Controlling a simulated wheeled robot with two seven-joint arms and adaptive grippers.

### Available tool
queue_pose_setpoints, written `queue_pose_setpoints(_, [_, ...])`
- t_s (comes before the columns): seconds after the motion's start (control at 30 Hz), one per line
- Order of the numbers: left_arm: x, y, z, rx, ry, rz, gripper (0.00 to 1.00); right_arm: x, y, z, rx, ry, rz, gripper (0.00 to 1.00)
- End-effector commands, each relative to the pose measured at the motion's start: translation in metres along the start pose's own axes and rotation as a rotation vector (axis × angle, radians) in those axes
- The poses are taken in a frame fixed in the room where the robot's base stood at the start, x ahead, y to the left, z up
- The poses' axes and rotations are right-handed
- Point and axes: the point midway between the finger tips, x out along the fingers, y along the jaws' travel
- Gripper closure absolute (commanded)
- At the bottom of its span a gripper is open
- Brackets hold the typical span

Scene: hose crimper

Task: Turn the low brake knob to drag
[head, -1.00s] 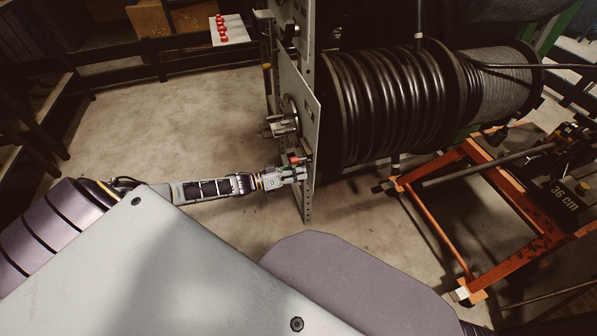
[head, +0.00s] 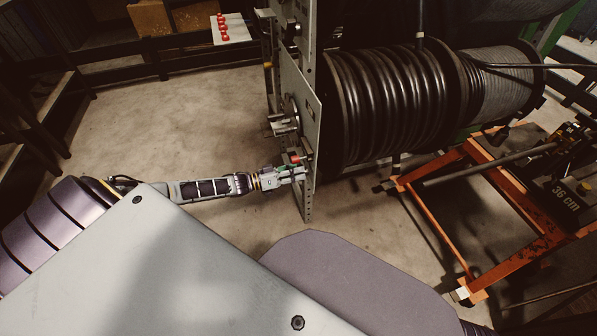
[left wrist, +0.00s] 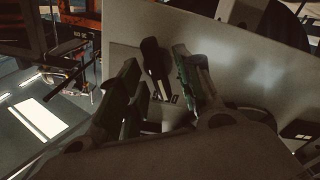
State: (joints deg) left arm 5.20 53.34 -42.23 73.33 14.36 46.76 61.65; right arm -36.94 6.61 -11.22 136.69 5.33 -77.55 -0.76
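My left gripper (head: 304,174) is at the lower part of the grey upright panel (head: 309,193), just below a small red part (head: 294,158). In the left wrist view its two fingers (left wrist: 155,78) are apart. A black pointer-shaped knob (left wrist: 152,56) on the grey panel (left wrist: 220,85) shows between the fingertips, with small gaps visible beside it. I cannot tell whether either finger touches it. Small dark markings (left wrist: 168,99) show below the knob, too small to read. In the head view the gripper hides the knob. My right gripper is in neither view.
A large drum of black hose (head: 395,105) stands behind the panel on the right. A metal fitting (head: 281,125) sticks out of the panel above my gripper. An orange frame (head: 440,220) stands at right. The floor left of the panel is clear.

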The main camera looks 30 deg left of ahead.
Motion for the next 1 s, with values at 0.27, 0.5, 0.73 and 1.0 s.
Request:
queue_pose_setpoints(0.27, [-0.030, -0.001, 0.001, 0.000, -0.002, -0.003, 0.65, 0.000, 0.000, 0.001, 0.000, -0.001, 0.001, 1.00])
queue_pose_setpoints(0.5, [-0.058, -0.001, 0.001, 0.000, -0.002, -0.001, 0.65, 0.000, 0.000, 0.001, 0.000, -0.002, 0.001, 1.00])
queue_pose_setpoints(0.73, [-0.084, -0.001, 0.001, 0.000, -0.003, -0.002, 0.65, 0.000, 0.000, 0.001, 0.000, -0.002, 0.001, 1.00])
queue_pose_setpoints(1.0, [-0.105, -0.001, 0.001, 0.000, -0.002, -0.002, 0.65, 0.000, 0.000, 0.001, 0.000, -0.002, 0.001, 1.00])
